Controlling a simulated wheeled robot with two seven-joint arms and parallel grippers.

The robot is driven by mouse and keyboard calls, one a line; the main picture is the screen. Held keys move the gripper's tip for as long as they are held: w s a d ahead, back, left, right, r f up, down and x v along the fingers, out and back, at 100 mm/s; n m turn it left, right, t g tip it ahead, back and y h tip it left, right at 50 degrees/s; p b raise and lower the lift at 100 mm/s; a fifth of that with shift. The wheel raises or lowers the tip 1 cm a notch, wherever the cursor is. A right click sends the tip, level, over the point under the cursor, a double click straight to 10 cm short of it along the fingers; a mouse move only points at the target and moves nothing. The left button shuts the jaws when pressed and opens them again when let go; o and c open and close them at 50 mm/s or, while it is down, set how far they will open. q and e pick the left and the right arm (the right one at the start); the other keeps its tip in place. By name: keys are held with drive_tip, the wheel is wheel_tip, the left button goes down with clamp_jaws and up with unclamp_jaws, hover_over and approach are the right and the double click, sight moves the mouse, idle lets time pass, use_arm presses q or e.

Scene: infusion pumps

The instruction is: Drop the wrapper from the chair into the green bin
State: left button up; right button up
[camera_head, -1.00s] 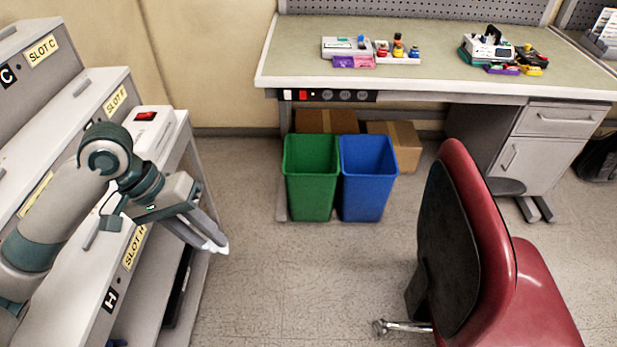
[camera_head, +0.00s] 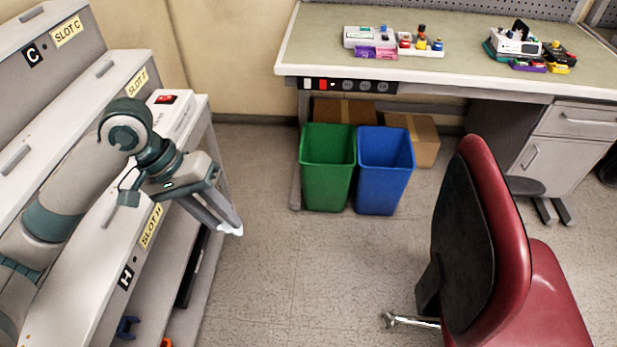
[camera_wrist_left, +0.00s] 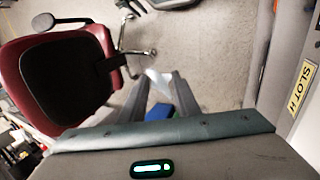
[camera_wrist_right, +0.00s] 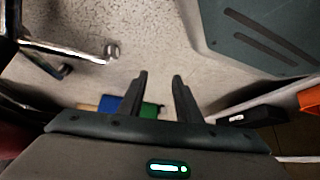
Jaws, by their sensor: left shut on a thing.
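The green bin (camera_head: 328,178) stands on the floor in front of the bench, touching or nearly touching the blue bin on its right; it looks open-topped and part of it shows in the right wrist view (camera_wrist_right: 150,111). My left gripper (camera_head: 230,229) points down beside the slotted shelf, left of the green bin and apart from it. It is shut on a small white piece, apparently the wrapper (camera_wrist_left: 157,76), at its fingertips. My right gripper (camera_wrist_right: 158,80) is open and empty over the floor. It is outside the head view.
The blue bin (camera_head: 385,175) is right of the green one. The red chair (camera_head: 500,225) stands at the right. The slotted shelf (camera_head: 110,245) is close to my left arm. The workbench (camera_head: 460,60) overhangs behind the bins. The floor (camera_head: 300,270) between shelf and chair is clear.

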use_arm(q)
drive_tip(key=w+r+n, duration=0.1)
drive_tip(key=w+r, duration=0.2)
drive_tip(key=r, duration=0.4)
drive_tip(key=w+r+n+t, duration=0.1)
drive_tip(key=w+r, duration=0.3)
drive_tip(key=r, duration=0.4)
drive_tip(key=shift+r+n, duration=0.25)
drive_tip(key=shift+n, duration=0.45)
drive_tip(key=shift+w, duration=0.2)
